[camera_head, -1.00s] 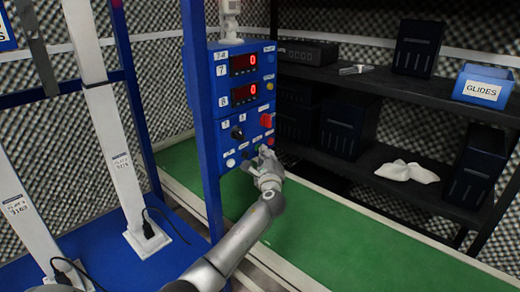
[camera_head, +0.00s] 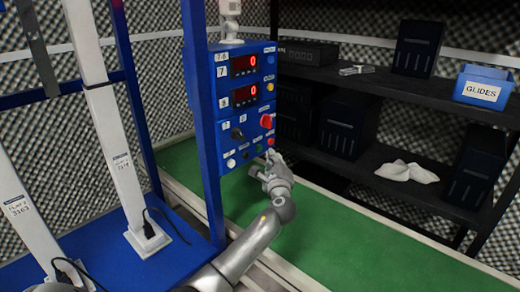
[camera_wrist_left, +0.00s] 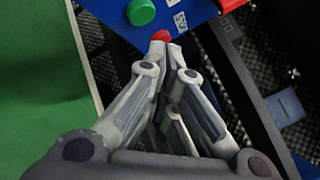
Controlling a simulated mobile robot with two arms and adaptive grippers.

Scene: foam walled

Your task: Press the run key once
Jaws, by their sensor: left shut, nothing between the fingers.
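The blue control panel (camera_head: 226,131) carries two red displays, a black knob, a red knob and several small buttons. A green button (camera_wrist_left: 141,12) shows at the top of the left wrist view, next to a white label. A red button (camera_wrist_left: 161,36) shows right at the fingertips there; I cannot tell whether they touch it. My left gripper (camera_head: 269,157) is shut and empty, in front of the panel's lower right. My right gripper is not in view.
A blue frame post (camera_head: 200,120) stands left of the panel. A black shelf (camera_head: 400,90) with dark boxes, a white cloth (camera_head: 406,172) and a blue bin (camera_head: 484,86) stands at right. Green floor (camera_head: 345,235) lies open below.

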